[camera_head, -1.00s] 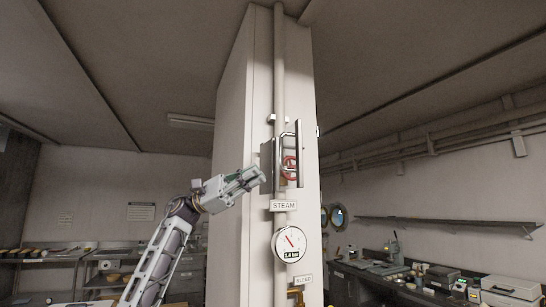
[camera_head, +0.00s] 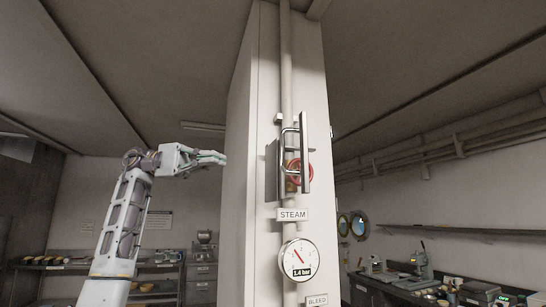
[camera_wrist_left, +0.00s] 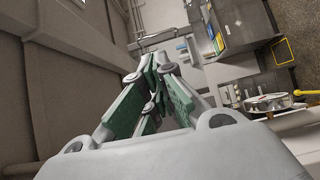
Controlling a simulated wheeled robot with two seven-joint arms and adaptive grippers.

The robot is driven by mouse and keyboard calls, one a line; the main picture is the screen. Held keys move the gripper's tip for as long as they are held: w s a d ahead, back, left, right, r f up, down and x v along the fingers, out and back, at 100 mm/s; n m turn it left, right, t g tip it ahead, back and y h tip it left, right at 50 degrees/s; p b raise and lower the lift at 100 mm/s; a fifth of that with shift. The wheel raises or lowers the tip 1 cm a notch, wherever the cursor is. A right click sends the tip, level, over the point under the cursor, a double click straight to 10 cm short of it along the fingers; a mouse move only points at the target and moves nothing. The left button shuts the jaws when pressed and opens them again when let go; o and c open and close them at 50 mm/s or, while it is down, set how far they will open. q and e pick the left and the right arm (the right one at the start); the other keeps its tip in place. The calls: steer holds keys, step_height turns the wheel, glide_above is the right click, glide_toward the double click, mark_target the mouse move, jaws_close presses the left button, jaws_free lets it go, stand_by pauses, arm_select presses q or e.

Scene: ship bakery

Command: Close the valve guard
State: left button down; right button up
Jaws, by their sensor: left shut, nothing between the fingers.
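The valve guard (camera_head: 305,150) is a metal frame with a long upright bar, on the pale column's pipe in the head view. It stands in front of the red valve wheel (camera_head: 296,181), which shows partly behind the bar. I cannot tell the guard's exact swing angle. My left gripper (camera_head: 224,158) is shut and empty, left of the column and apart from the guard, its fingers pointing right. Its shut fingers (camera_wrist_left: 156,62) also show in the left wrist view, where I cannot make out the guard. My right gripper is out of view.
A STEAM label (camera_head: 292,214) and a round pressure gauge (camera_head: 297,259) sit below the guard along the pipe (camera_head: 285,60). The column's left face (camera_head: 240,190) lies right of my left gripper. Counters with bakery items stand behind on both sides.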

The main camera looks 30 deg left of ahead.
arm_select(q)
glide_toward(282, 159)
steer(key=w+d+r, duration=0.1)
steer(key=w+d, duration=0.2)
steer(key=d, duration=0.3)
steer(key=shift+w+r+p, duration=0.15)
steer(key=shift+r+p, duration=0.1)
steer(key=shift+p, duration=0.2)
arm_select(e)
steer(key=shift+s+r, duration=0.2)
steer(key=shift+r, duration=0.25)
